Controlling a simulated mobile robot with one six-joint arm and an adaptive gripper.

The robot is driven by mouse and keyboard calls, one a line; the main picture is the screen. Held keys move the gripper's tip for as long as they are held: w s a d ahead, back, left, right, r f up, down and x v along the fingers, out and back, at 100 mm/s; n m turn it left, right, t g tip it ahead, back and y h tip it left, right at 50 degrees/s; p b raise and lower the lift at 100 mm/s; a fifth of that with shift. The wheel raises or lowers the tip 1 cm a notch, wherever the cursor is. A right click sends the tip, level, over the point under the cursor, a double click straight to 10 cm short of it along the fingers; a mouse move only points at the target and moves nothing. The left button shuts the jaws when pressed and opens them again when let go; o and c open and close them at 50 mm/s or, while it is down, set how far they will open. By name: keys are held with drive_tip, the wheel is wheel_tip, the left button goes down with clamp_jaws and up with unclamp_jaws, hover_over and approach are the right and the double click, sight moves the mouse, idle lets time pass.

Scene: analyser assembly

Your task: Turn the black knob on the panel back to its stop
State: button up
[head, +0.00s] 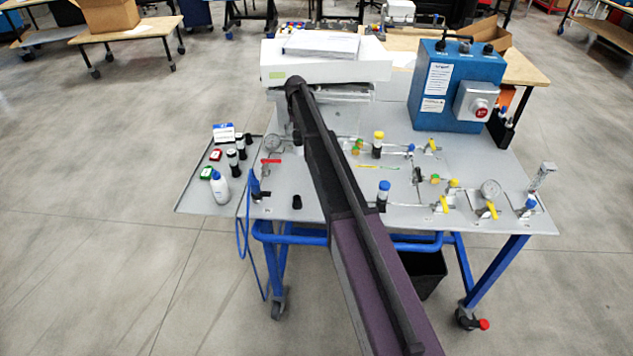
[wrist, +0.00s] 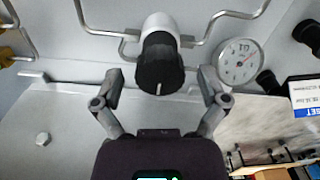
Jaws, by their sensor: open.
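The black knob (wrist: 160,70) sits on a white round body in the upper middle of the wrist view. A short white mark on its face is at the lower side in that view. My gripper (wrist: 160,82) is open, with one finger left and one right of the knob. A gap shows on both sides, and nothing is held. In the head view my arm covers the middle of the grey panel (head: 460,150), and I cannot make out the gripper or this knob there.
A round gauge (wrist: 240,62) and bent metal tubes (wrist: 108,30) are close to the knob. Black-capped bottles (head: 232,160), a white squeeze bottle (head: 220,187) and a blue-and-white box (head: 224,132) stand at the panel's left. A blue box (head: 457,85) stands at the back right.

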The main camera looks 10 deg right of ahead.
sight(298, 132)
drive_tip(key=m, duration=1)
drive_tip(key=shift+m, duration=0.4)
drive_tip(key=shift+r+p, duration=0.4)
wheel_tip(298, 132, up, 13)
drive_tip(key=p, duration=1.3)
drive_tip(key=s+f+n+b, duration=0.2)
drive_tip(key=s+f+b, duration=0.1)
drive_tip(key=s, duration=0.7)
drive_tip(key=s+f+n+b, duration=0.3)
drive_tip(key=s+f+b, duration=0.1)
drive_tip(key=s, duration=0.6)
drive_tip(key=s+f+n+b, duration=0.3)
drive_tip(key=s, duration=0.8)
drive_tip(key=shift+f+b, duration=0.25)
drive_tip(key=shift+b, duration=0.05)
drive_tip(key=shift+w, duration=0.1)
idle(0.8)
